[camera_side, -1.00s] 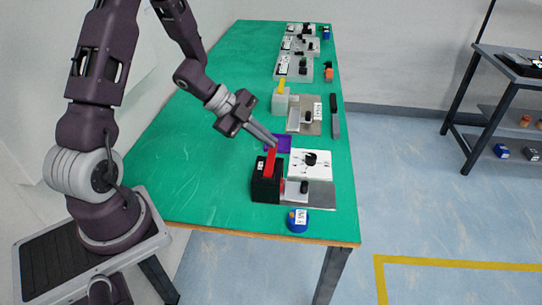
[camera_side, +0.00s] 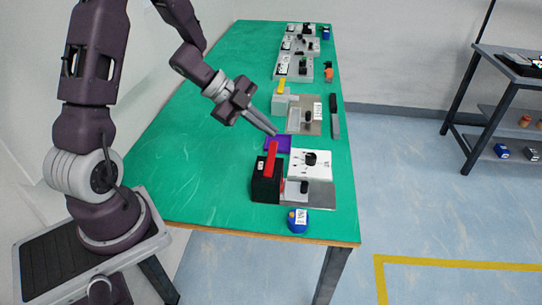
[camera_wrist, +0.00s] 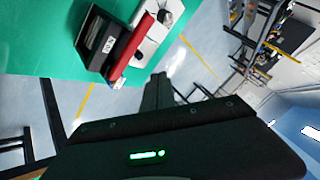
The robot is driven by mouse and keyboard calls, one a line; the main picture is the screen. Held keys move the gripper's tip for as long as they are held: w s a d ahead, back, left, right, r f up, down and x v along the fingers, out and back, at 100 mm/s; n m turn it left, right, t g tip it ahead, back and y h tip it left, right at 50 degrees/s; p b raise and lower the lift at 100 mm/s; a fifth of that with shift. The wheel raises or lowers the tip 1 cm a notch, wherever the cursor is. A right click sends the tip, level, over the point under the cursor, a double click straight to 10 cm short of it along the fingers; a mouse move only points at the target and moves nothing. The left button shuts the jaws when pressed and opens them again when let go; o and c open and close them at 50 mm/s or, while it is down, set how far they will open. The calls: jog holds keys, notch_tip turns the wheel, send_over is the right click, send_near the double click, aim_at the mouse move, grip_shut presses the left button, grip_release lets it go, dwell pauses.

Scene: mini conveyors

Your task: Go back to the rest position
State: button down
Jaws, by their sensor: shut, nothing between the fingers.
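My gripper (camera_side: 274,132) is shut and empty in the side view. Its fingertips are above the table near the purple pad (camera_side: 279,143), just behind the black box with a red bar on top (camera_side: 264,188). I cannot tell the exact height of the fingertips. In the wrist view the shut fingers (camera_wrist: 158,88) point past the table edge, and the black box (camera_wrist: 97,39) with its red bar (camera_wrist: 128,52) shows at upper left. The box is apart from the fingers.
A white unit with a black knob (camera_side: 311,162) stands beside the black box. A blue object (camera_side: 298,221) sits near the front edge of the green table (camera_side: 190,150). A grey unit with a yellow bar (camera_side: 281,102) and several more units stand farther back. The table's left side is clear.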

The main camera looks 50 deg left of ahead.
jog(key=w+a+r+n+t+y, duration=0.25)
jog(key=r+y, duration=0.25)
jog(key=r, duration=0.3)
jog(key=s+r+n+y, duration=0.5)
jog(key=s+r+n, duration=0.2)
jog(key=r+n, duration=0.1)
jog(key=s+d+n+g+h, duration=0.2)
jog(key=s+d, duration=0.4)
jog(key=s, duration=0.3)
jog(key=s+d+n+g+h, duration=0.2)
jog(key=s+d+n, duration=0.2)
jog(key=s, duration=0.5)
jog(key=shift+s+d+f, duration=0.35)
jog(key=shift+d+f, duration=0.05)
jog(key=shift+d, duration=0.75)
